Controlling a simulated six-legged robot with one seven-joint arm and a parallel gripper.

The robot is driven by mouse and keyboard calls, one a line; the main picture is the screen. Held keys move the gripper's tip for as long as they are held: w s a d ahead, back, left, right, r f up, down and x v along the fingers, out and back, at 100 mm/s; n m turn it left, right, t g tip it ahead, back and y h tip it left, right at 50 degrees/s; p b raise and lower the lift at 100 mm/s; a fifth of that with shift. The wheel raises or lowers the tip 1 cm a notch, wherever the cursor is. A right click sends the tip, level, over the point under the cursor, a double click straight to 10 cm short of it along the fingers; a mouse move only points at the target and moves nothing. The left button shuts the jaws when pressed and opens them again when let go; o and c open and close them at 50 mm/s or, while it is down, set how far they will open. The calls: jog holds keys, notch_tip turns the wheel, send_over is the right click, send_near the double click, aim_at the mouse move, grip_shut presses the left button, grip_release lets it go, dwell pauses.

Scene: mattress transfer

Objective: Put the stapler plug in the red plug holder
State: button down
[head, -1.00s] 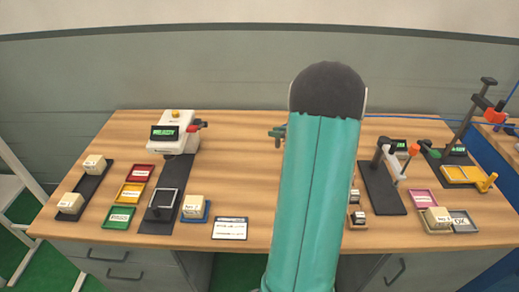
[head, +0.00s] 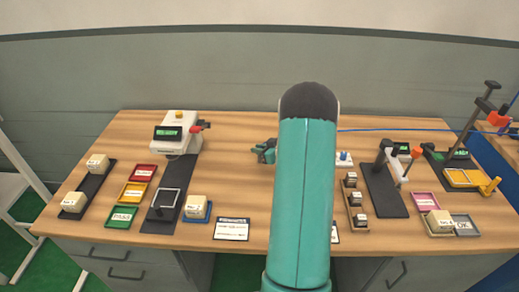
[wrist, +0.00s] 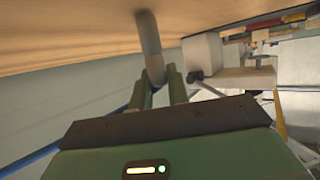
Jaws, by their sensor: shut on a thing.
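My gripper (wrist: 161,85) is shut on a grey, rod-like piece (wrist: 150,45) in the wrist view. I take this piece to be the stapler plug, but its far end is against the wooden surface's edge and its shape is unclear. In the head view the gripper's teal tip (head: 265,150) shows just left of my arm, over the back middle of the table; the held piece cannot be made out there. A thin blue cable (head: 400,130) runs right from behind my arm. A red part (head: 196,129) sits on the white machine (head: 177,134); I cannot tell whether it is the red plug holder.
The wooden table (head: 235,185) has bare room left of my arm. A white box with a blue knob (head: 343,158) and a rack of small blocks (head: 356,225) stand right of it. A black lever fixture (head: 384,190) and a tall stand (head: 470,125) are farther right.

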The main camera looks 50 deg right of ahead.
jog(key=shift+f, duration=0.1)
jog(key=c, duration=1.4)
grip_release()
jog(key=shift+o, duration=0.2)
